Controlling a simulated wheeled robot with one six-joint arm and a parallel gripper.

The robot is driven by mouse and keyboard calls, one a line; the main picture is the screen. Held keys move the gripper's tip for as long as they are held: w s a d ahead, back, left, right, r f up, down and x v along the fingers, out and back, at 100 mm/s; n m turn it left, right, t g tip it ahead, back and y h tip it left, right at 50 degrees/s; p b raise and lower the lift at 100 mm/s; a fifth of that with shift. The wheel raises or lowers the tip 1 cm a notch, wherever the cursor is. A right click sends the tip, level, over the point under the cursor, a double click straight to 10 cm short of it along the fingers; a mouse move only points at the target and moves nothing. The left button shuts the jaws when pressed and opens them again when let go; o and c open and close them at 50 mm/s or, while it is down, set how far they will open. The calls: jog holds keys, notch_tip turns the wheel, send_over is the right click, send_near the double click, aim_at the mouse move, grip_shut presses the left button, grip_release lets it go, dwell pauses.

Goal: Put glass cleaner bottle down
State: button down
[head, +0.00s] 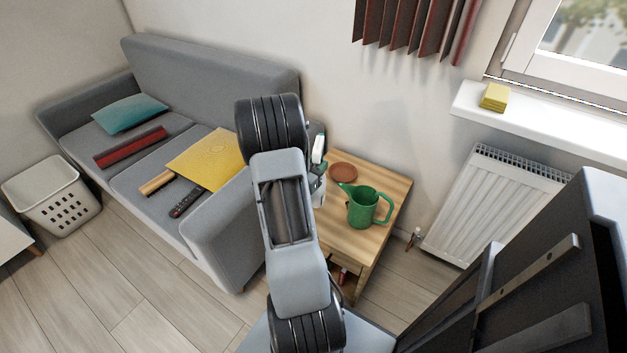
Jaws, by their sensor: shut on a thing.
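The glass cleaner bottle (318,150) shows as a small white and green shape just right of my arm, by the left side of the wooden side table. Most of it is hidden behind my arm. My gripper (317,176) is at the bottle, largely covered by my own arm links, and is shut on it. I cannot tell whether the bottle's base touches the tabletop. The wooden side table (344,238) stands between the grey sofa and the radiator.
A green watering can (363,207) and a brown saucer (343,172) stand on the table, leaving bare wood around them. The grey sofa (221,222) is at left, the radiator (492,207) at right. A yellow sponge (494,97) lies on the windowsill.

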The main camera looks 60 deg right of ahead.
jog(key=w+f, duration=0.1)
jog(key=d+f, duration=0.1)
jog(key=f, duration=0.1)
jog(key=w+d+f+b, duration=0.1)
jog(key=shift+w+d+f, duration=0.1)
jog(key=shift+w+f, duration=0.15)
jog(key=shift+w, duration=0.1)
jog(key=shift+w+d+f+b, duration=0.1)
jog(key=shift+f+b, duration=0.3)
jog(key=shift+f, duration=0.5)
jog(key=shift+w+d+f+b, duration=0.1)
jog(key=shift+f+b, duration=0.25)
jog(key=shift+f, duration=0.6)
jog(key=shift+f, duration=0.1)
jog(key=c, duration=0.8)
grip_release()
jog(key=shift+o, duration=0.2)
